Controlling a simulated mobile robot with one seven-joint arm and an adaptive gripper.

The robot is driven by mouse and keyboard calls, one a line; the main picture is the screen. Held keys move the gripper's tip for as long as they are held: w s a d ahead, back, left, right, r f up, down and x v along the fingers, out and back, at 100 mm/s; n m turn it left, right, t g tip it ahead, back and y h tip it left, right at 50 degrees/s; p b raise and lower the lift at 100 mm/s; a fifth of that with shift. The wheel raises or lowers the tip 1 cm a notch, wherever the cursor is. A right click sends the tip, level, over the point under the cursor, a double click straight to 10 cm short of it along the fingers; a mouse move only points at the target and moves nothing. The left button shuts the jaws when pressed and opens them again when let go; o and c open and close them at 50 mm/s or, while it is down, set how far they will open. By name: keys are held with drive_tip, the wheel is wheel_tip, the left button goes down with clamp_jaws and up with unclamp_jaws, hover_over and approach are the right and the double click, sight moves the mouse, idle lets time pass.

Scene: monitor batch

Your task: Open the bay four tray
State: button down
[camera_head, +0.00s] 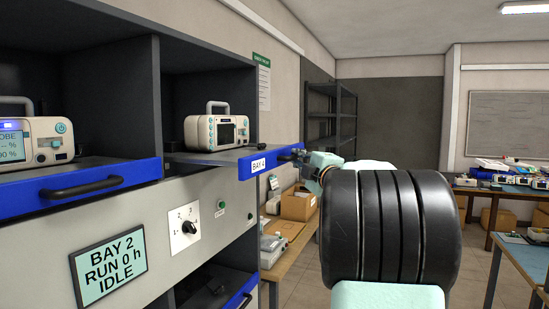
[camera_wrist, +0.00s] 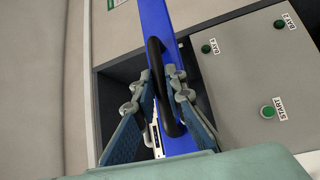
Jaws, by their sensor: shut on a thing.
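The bay four tray (camera_head: 210,158) stands out from the upper right bay of the cabinet, with its grey side showing. Its blue front (camera_head: 278,159) carries a "BAY 4" label and also shows in the wrist view (camera_wrist: 155,18). A cream monitor with a handle (camera_head: 217,131) stands upright on the tray. My gripper (camera_head: 308,158) is at the right end of the blue front, partly hidden by my arm. In the wrist view my gripper (camera_wrist: 160,82) is shut on the tray's black handle (camera_wrist: 154,52), with one finger on each side.
A second tray (camera_head: 120,178) with another monitor (camera_head: 40,142) is at left. The cabinet panel has a dial (camera_head: 188,227) and a "BAY 2 RUN 0 h IDLE" display (camera_head: 108,267). A bench with boxes (camera_head: 298,204) stands behind. Floor shows clear between the benches.

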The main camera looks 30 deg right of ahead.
drive_tip(key=s+d, duration=0.4)
drive_tip(key=s, duration=0.1)
drive_tip(key=shift+s, duration=0.2)
drive_tip(key=shift+d+f, duration=0.1)
drive_tip(key=c, duration=2)
unclamp_jaws()
drive_tip(key=shift+o, duration=0.2)
drive_tip(key=s+a+f, duration=0.1)
drive_tip(key=s, duration=1)
drive_tip(key=shift+s+a+f, duration=0.25)
drive_tip(key=shift+s+a, duration=0.1)
drive_tip(key=shift+s, duration=0.05)
drive_tip(key=shift+d, duration=0.1)
